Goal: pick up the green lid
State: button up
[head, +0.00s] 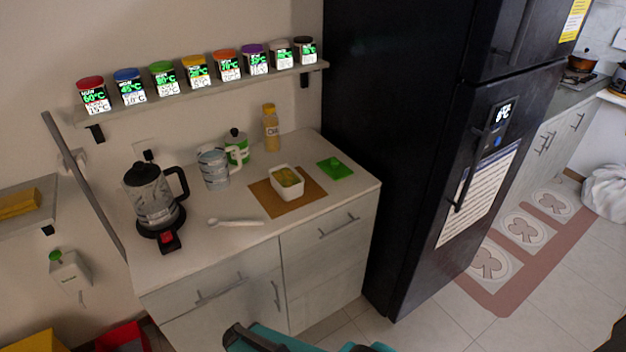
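The green lid (335,168) is a flat square with a small raised knob. It lies on the counter (345,198) toward the right, near the black fridge. It is apart from the white bowl (287,185) of yellow contents, which stands on a brown mat (264,199) to its left. Nothing covers the lid. Teal and black parts, probably of my own arm, show at the bottom edge, but no gripper fingers can be made out.
A kettle (152,195), a measuring jug (213,170), a green-and-white container (236,147) and an oil bottle (270,128) stand on the counter. A white spoon (235,222) lies in front. Several spice dispensers line the wall shelf (200,92). The tall fridge (420,130) bounds the counter's right side.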

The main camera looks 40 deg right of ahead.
aim_at(335, 170)
jog(key=u, duration=1.25)
jog(key=k, duration=0.1)
jog(key=z, duration=2.45)
jog(key=k, duration=0.9)
jog(key=u, duration=0.2)
jog(key=i, duration=0.8)
jog(key=z, duration=0.05)
